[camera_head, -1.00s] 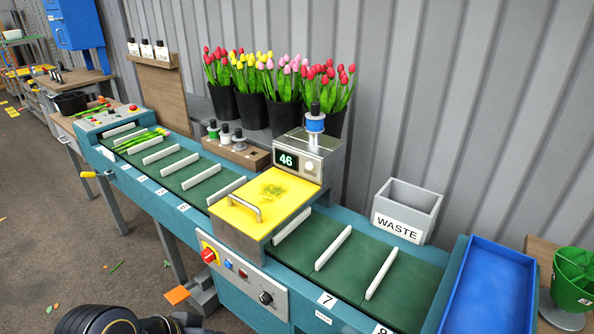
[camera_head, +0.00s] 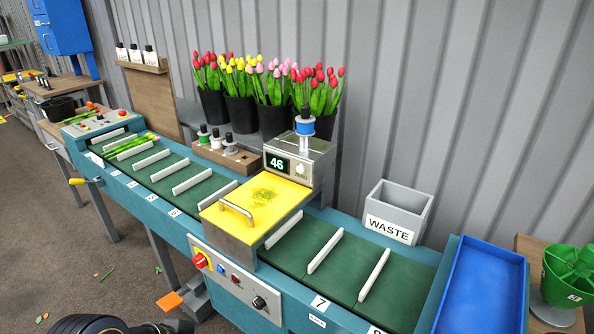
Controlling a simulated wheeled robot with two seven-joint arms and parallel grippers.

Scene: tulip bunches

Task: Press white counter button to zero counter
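The counter (camera_head: 277,164) is a dark display showing a green 46 on a grey metal housing (camera_head: 318,160) behind the yellow cover. The white round button (camera_head: 300,169) sits right of the display, with small lettering below it that seems to read ZERO. Nothing touches or covers the button. Only a dark rounded part, seemingly of my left arm, shows at the bottom left edge, far from the button.
The yellow cover (camera_head: 257,200) with a metal handle (camera_head: 236,211) stands in front of the counter. A control panel (camera_head: 232,279) is below. The WASTE bin (camera_head: 402,205) and blue tray (camera_head: 485,285) are at right.

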